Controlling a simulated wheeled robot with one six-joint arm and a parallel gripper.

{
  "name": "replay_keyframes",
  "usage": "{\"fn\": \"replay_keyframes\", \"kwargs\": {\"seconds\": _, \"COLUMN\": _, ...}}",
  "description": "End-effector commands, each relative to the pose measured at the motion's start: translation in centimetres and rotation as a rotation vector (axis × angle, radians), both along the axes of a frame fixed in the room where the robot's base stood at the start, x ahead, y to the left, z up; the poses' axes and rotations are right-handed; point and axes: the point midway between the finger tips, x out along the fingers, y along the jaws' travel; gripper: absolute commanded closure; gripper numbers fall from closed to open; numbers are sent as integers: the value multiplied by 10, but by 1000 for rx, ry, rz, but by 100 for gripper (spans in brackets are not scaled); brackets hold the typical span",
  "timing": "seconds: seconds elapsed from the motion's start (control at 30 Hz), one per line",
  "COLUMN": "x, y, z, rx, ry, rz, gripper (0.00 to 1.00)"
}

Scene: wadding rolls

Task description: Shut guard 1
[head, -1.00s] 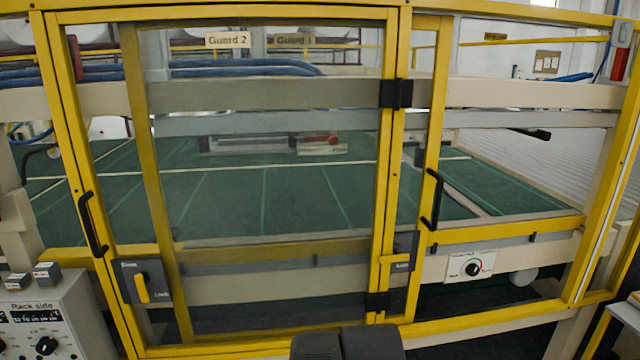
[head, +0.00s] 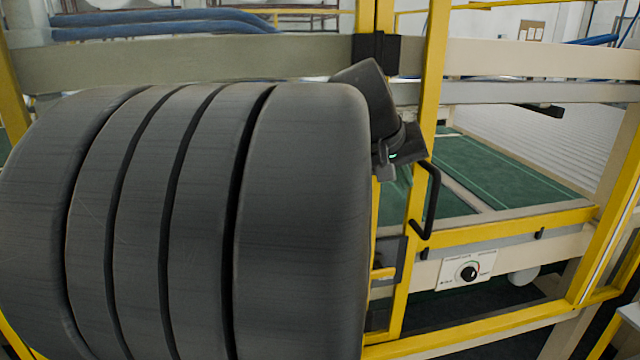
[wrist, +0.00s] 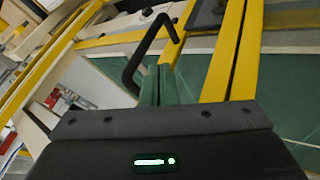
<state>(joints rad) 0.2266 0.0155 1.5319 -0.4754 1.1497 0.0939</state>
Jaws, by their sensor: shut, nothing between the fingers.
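Guard 1 is a clear sliding panel in a yellow frame; its right upright (head: 416,235) carries a black bar handle (head: 430,200). The guard stands slid left, with an open gap to its right. My gripper (head: 403,178) is in front of that upright, just left of the handle's upper end. In the wrist view its shut, empty fingers (wrist: 160,72) point at the yellow frame, beside the handle (wrist: 143,55). I cannot tell whether they touch it. My arm hides most of the panels in the head view.
A yellow post (head: 614,220) bounds the gap on the right. A beige beam with a dial plate (head: 467,270) crosses below the gap. A green bed (head: 520,185) lies behind. A black bracket (head: 376,48) sits on the neighbouring yellow upright.

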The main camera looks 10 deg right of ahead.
Motion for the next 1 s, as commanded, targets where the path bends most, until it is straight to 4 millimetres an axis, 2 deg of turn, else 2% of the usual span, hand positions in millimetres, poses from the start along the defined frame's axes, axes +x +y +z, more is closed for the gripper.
{"fn": "replay_keyframes", "kwargs": {"seconds": 0.07, "x": 1, "y": -5, "z": 2, "rx": -6, "ry": 1, "rz": -10, "gripper": 100}}
{"fn": "replay_keyframes", "kwargs": {"seconds": 0.17, "x": 4, "y": -10, "z": -4, "rx": -7, "ry": 5, "rz": -12, "gripper": 100}}
{"fn": "replay_keyframes", "kwargs": {"seconds": 0.5, "x": 23, "y": -40, "z": -53, "rx": -5, "ry": 5, "rz": -11, "gripper": 100}}
{"fn": "replay_keyframes", "kwargs": {"seconds": 0.7, "x": 30, "y": -51, "z": -71, "rx": -7, "ry": 4, "rz": -9, "gripper": 100}}
{"fn": "replay_keyframes", "kwargs": {"seconds": 1.0, "x": 32, "y": -54, "z": -76, "rx": -7, "ry": 1, "rz": -8, "gripper": 100}}
